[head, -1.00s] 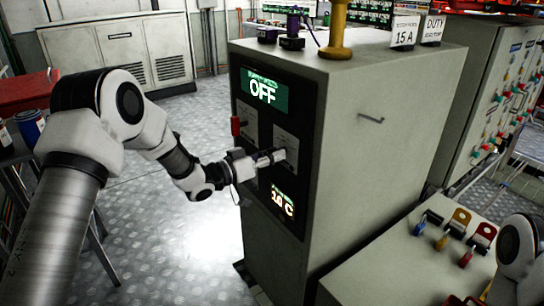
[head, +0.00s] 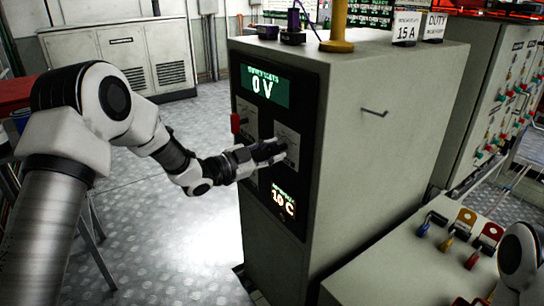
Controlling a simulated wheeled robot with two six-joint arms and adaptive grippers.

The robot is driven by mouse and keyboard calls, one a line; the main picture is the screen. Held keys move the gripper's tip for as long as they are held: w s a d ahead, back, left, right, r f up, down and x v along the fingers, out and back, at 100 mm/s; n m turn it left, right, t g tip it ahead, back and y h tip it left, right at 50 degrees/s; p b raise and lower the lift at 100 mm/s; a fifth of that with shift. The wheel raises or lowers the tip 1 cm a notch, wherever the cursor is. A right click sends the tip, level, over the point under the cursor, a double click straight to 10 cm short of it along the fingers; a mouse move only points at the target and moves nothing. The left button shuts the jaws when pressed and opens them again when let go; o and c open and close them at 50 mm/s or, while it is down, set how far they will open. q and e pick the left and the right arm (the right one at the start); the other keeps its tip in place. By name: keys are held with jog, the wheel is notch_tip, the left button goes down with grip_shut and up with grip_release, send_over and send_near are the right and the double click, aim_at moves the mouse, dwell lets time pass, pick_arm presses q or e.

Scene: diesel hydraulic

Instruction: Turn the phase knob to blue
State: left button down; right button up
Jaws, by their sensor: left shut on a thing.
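A tall grey cabinet (head: 390,150) stands in the middle of the head view, with a dark control panel on its left face. My left gripper (head: 272,150) is shut at the pale dial plate (head: 292,143) on this panel. It is shut on the phase knob, which its fingers hide. I cannot read the knob's position or see any blue mark. The upper display (head: 265,87) reads 0 V in white on green. My right gripper is out of view; only part of my right arm shows at the lower right.
A red handle (head: 236,123) sits on the panel left of my gripper. A lower display (head: 283,200) reads about 10 C. A bench with blue, yellow and red levers (head: 450,238) stands at the lower right. Open floor (head: 190,230) lies left of the cabinet.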

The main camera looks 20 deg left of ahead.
pick_arm(q)
jog(key=m+b, duration=0.1)
jog(key=m, duration=0.1)
jog(key=m+b, duration=0.2)
jog(key=shift+f+m, duration=0.2)
jog(key=shift+m, duration=0.1)
jog(key=shift+r+m+b, duration=0.15)
jog(key=shift+m+b, duration=1)
jog(key=shift+m, duration=0.45)
jog(key=c, duration=0.8)
grip_release()
jog(key=shift+r, duration=0.1)
jog(key=v, duration=1.2)
jog(key=shift+a, duration=0.1)
